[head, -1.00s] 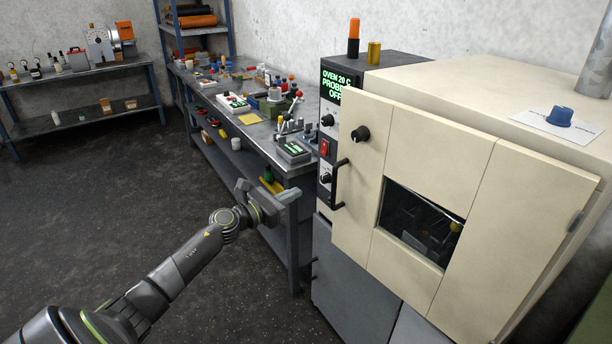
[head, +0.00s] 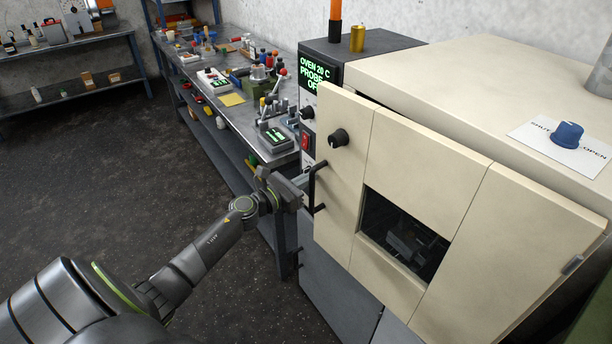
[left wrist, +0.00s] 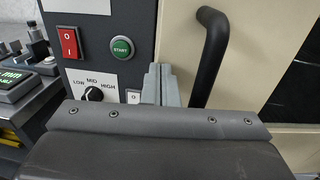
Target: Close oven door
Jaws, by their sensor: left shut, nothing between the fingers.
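The cream oven door (head: 340,230) stands slightly ajar, with a dark gap along its top edge below the oven body (head: 440,75). It has a dark window (head: 402,238) and a black bar handle (head: 318,188) at its left edge. The handle also shows in the left wrist view (left wrist: 210,55). My left gripper (head: 304,180) is shut and empty at the door's left edge beside the handle. In the left wrist view its closed fingers (left wrist: 161,84) point at the seam between control panel and door, left of the handle. I cannot tell whether they touch. My right gripper is not in view.
The control panel carries a red switch (left wrist: 69,42), a green start button (left wrist: 122,47) and a mode knob (left wrist: 93,94). A cluttered workbench (head: 225,120) runs along the left. The dark floor (head: 110,190) is open at left.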

